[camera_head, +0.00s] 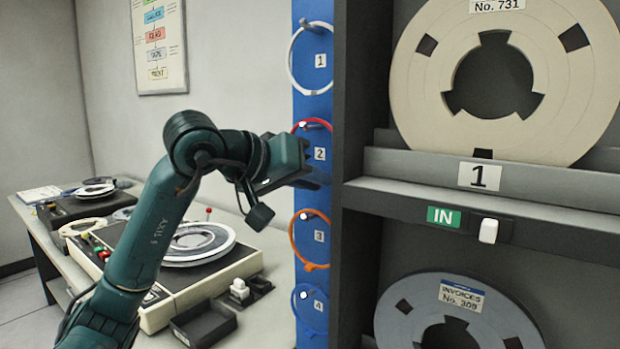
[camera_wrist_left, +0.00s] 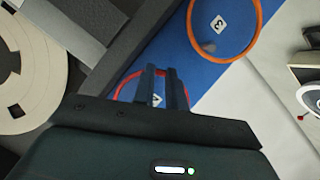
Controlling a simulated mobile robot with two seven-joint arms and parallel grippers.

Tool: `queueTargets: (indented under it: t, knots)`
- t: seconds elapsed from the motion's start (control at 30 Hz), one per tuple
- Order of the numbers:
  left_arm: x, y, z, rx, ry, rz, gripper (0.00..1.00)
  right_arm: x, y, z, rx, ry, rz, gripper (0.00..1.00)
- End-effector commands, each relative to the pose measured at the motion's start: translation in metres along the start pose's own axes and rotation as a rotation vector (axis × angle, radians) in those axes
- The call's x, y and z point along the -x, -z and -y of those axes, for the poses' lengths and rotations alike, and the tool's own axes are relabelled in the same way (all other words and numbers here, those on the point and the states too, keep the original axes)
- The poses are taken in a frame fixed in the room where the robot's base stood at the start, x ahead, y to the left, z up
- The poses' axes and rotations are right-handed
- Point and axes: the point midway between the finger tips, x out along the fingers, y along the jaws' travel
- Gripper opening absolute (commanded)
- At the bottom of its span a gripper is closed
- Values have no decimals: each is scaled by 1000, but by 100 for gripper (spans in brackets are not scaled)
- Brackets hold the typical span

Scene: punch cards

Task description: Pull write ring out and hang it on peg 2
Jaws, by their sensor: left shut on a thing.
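A blue board (camera_head: 312,185) carries numbered pegs with one ring at each. A red ring (camera_head: 318,123) is at peg 2 (camera_head: 303,125), with the peg tip showing near the ring's top. My left gripper (camera_head: 318,180) is at the lower part of this ring, in front of the board, and hides much of it. In the wrist view the fingers (camera_wrist_left: 160,90) are close together at the red ring (camera_wrist_left: 124,84), beside a number label, and shut on it. The exact contact is too small to see. My right gripper is in neither view.
A white ring (camera_head: 292,68) is at peg 1, an orange ring (camera_head: 293,247) at peg 3 and a blue ring (camera_head: 298,288) at peg 4. A dark shelf (camera_head: 355,130) with large reels stands right beside the board. A tape machine (camera_head: 215,275) occupies the table at left.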

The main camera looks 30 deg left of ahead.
Motion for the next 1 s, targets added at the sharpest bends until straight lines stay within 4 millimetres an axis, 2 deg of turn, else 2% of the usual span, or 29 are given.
queueTargets:
  t: [0.27,0.3,0.6,0.77,0.87,1.0]
  knots:
    - [0,-1,0,0,0,0,0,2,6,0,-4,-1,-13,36]
    - [0,-1,0,0,0,0,14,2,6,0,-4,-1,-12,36]
    - [0,0,0,0,0,0,39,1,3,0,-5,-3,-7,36]
    - [0,0,0,0,0,0,39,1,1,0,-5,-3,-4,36]
    - [0,-1,0,0,0,0,30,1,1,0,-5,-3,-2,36]
    - [0,-1,0,0,0,0,29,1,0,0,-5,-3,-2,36]
